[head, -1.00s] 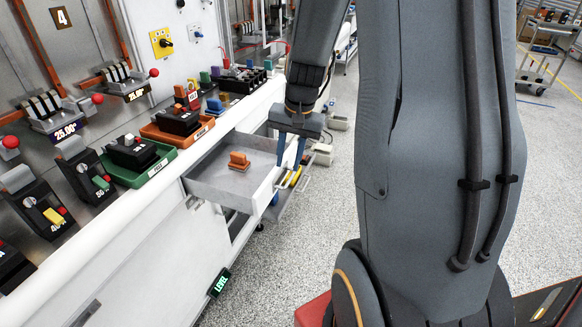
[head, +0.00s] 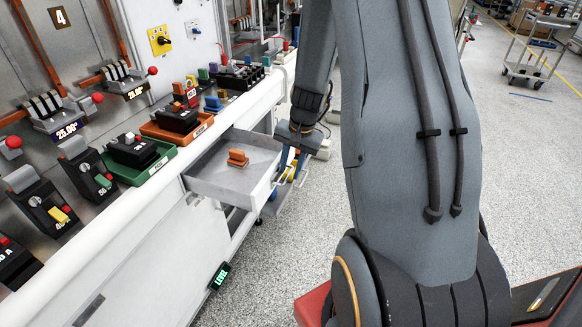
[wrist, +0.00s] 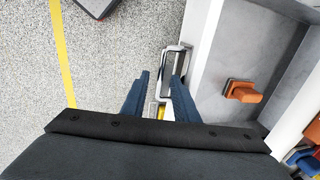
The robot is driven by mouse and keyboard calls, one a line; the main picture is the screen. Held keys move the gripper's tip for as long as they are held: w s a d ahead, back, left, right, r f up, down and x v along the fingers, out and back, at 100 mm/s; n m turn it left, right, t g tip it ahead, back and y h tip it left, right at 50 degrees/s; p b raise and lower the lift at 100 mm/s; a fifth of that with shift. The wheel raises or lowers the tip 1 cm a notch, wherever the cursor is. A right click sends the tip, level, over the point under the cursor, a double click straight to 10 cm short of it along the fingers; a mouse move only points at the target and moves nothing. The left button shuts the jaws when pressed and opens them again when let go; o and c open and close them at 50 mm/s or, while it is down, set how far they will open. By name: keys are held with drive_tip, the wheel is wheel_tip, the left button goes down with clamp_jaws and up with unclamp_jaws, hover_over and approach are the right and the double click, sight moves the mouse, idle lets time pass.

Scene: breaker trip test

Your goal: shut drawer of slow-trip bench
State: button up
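The drawer (head: 218,184) is a light grey tray pulled out of the white bench (head: 140,240). It also shows at the right of the wrist view (wrist: 210,100). An orange block-like part (head: 238,158) lies inside it, also visible in the wrist view (wrist: 243,92). My gripper (head: 289,166) is just outside the drawer's front in the head view, its fingers partly hidden. In the wrist view my gripper (wrist: 163,80) is open, its two blue fingers apart. A metal-framed, handle-like piece (wrist: 186,48) shows near the fingertips, beside the drawer's front wall. I cannot tell whether they touch.
Breakers stand along the bench top, some in a green tray (head: 152,168) and an orange tray (head: 200,125). A LEVEL display (head: 220,276) hangs on the bench front. Open speckled floor (head: 290,240) lies to the right. A cart (head: 545,50) stands far back.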

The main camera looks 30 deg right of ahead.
clamp_jaws()
idle(1.4)
